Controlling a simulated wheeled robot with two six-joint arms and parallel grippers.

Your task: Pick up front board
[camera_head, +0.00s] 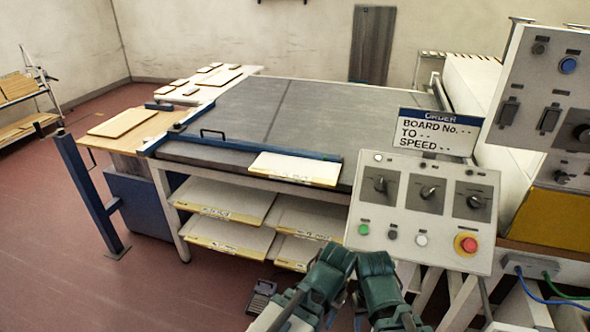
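A white board with a yellow label strip on its front edge (295,168) lies at the near edge of the grey table (330,112), next to a blue rail. I cannot tell whether it is the front board of the task. My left gripper (336,257) and my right gripper (374,262) are close together at the bottom centre, in front of the table and below the control panel. They are apart from the board. Their fingertips are too unclear to show whether they are open or shut.
A control panel (418,217) with knobs and a red stop button stands at right, below an order sign (437,132). Shelves with more labelled boards (232,200) sit under the table. A blue post (88,195) stands at left. Red floor is free at front left.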

